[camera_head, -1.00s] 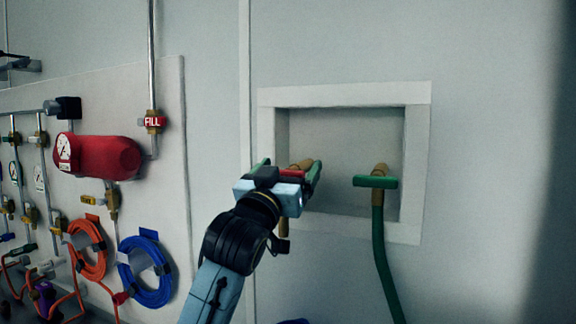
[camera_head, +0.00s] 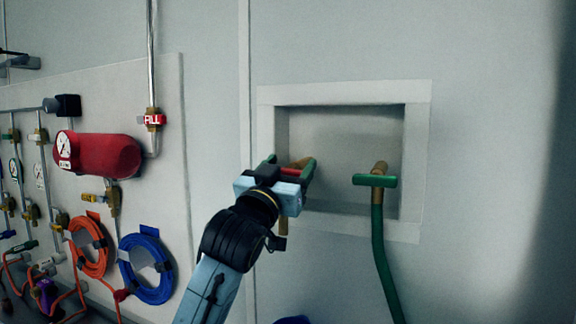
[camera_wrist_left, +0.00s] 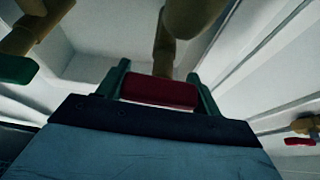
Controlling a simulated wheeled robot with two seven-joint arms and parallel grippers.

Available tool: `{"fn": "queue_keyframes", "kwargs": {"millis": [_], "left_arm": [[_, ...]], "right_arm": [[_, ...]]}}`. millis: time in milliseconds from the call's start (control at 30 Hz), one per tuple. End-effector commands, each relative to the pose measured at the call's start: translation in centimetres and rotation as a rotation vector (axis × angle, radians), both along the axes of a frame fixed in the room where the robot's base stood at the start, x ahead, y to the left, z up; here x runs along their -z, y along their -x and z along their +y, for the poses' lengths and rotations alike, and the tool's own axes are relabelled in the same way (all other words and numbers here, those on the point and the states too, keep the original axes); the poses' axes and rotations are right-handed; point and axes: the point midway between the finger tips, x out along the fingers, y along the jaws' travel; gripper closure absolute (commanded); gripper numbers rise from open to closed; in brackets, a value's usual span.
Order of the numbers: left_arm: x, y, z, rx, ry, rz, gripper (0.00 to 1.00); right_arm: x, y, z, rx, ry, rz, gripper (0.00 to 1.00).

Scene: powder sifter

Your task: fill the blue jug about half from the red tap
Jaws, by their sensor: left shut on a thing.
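The red tap is on a brass spout in the wall recess; its red handle (camera_head: 291,172) also shows in the left wrist view (camera_wrist_left: 158,92). My left gripper (camera_head: 291,166) is shut on this handle, with one green finger at each end of it. The brass body (camera_wrist_left: 163,50) rises behind the handle in the left wrist view. A sliver of blue (camera_head: 293,320), likely the blue jug, shows at the bottom edge of the head view below the tap. The rest of it is out of frame, so its contents cannot be seen. My right gripper is out of view.
A second tap with a green handle (camera_head: 375,181) and a hanging green hose (camera_head: 379,245) is to the right in the recess. The recess has a pale raised frame (camera_head: 420,150). A panel with a red tank (camera_head: 105,155), valves and coiled hoses is at the left.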

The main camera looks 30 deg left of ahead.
Motion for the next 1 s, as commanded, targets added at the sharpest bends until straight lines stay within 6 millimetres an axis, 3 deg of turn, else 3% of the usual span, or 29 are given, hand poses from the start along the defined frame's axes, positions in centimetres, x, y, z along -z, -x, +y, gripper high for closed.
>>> {"fn": "queue_keyframes", "kwargs": {"millis": [600, 1000], "left_arm": [[-0.2, 0.0, -0.3, 0.000, -0.457, 0.030, 0.57], [0.1, 0.0, -0.5, 0.001, -0.625, 0.036, 0.57]], "right_arm": [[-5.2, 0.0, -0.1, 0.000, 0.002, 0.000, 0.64], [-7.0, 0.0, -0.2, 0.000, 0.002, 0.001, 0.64]]}}
